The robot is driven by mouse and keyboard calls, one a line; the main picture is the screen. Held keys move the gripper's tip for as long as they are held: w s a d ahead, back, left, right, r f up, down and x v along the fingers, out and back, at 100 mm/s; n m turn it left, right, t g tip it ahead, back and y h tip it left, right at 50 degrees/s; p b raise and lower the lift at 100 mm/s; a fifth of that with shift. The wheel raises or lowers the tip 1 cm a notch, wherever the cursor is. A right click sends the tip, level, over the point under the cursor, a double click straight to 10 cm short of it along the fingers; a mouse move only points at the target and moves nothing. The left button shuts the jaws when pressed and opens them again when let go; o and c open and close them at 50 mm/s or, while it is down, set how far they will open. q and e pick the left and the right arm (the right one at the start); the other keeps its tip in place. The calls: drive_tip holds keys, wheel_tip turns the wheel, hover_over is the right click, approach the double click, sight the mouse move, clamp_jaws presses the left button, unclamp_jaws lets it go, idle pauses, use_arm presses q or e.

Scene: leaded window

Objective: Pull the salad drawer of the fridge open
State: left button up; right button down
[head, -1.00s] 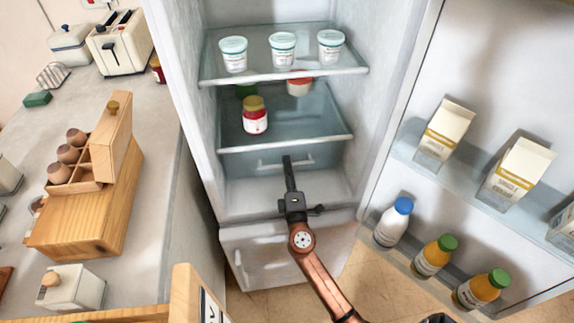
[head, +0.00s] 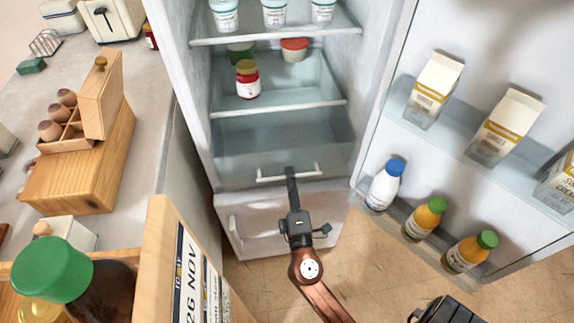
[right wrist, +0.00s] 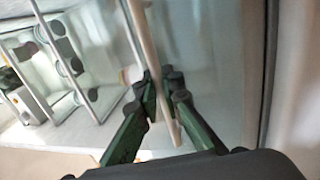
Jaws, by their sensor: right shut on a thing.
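The salad drawer (head: 235,172) is a clear, pale bin at the bottom of the open fridge. It stands partly pulled out, and its empty-looking inside shows behind the front. Its white bar handle (head: 265,179) runs across the front. In the right wrist view the handle (right wrist: 150,50) passes between the dark green fingers of my right gripper (right wrist: 163,92).
Above the drawer, shelves hold white tubs (head: 274,12) and a red-labelled jar (head: 247,80). The open fridge door at right carries cartons (head: 435,88) and bottles (head: 384,185). A counter with a wooden egg box (head: 80,160) lies left.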

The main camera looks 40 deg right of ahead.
drive_tip(key=shift+s+a, duration=0.15)
drive_tip(key=shift+s, duration=0.05)
drive_tip(key=c, duration=2.1)
unclamp_jaws()
drive_tip(key=v, duration=1.2)
